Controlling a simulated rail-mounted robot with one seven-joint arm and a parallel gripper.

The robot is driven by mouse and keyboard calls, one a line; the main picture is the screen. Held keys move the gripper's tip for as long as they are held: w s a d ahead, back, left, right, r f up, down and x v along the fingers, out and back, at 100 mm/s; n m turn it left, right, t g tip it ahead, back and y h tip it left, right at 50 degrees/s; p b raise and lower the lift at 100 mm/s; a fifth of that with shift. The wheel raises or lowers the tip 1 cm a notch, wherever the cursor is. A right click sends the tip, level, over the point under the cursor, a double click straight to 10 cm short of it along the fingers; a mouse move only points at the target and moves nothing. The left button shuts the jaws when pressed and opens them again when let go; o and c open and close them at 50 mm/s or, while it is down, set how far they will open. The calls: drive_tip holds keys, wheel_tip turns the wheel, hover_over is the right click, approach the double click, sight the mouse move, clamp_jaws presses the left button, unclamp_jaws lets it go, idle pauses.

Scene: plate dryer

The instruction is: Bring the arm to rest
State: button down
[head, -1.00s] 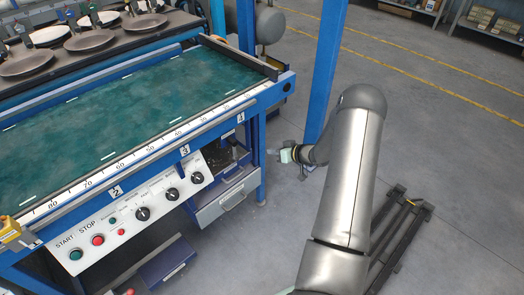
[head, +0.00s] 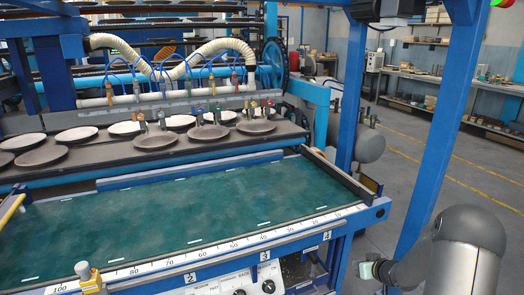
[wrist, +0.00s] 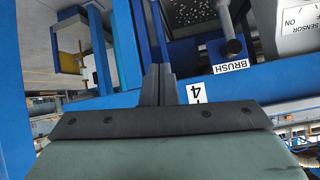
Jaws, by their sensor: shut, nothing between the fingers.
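My arm (head: 462,255) is at the lower right of the head view, beside the front right corner of the plate dryer's green table (head: 190,215). My gripper (head: 366,270) is below the level of the table's corner, close to the blue frame, and small in this view. In the wrist view its two dark fingers (wrist: 158,85) are together with nothing between them. They point toward the blue frame, where a label "4" (wrist: 196,92) and a "BRUSH" label (wrist: 230,66) show. I cannot tell the exact gap to the frame.
A blue post (head: 440,130) rises behind my arm. Dark and pale plates (head: 155,140) lie in rows beyond the table. Open grey floor (head: 490,175) lies to the right.

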drive_tip(key=s+a+r+m+g+h+p, duration=0.1)
drive_tip(key=s+a+r+g+h, duration=0.25)
drive_tip(key=r, duration=0.55)
drive_tip(key=s+a+r+h+p, duration=0.2)
drive_tip(key=s+a+r, duration=0.2)
drive_tip(key=s+r, duration=0.3)
drive_tip(key=s+a+r+g+y+p, duration=0.1)
drive_tip(key=s+a+r+g, duration=0.1)
drive_tip(key=s, duration=0.6)
drive_tip(key=s+a+r+g, duration=0.2)
drive_tip(key=s+a+r, duration=0.2)
drive_tip(key=s+a, duration=0.3)
drive_tip(key=s+a+r+g+y+p, duration=0.1)
drive_tip(key=s+a, duration=0.4)
drive_tip(key=s, duration=0.6)
wheel_tip(320, 180, up, 2)
drive_tip(key=shift+a+g+y+p, duration=0.25)
drive_tip(key=shift+g+y+p, duration=0.1)
drive_tip(key=shift+g, duration=0.3)
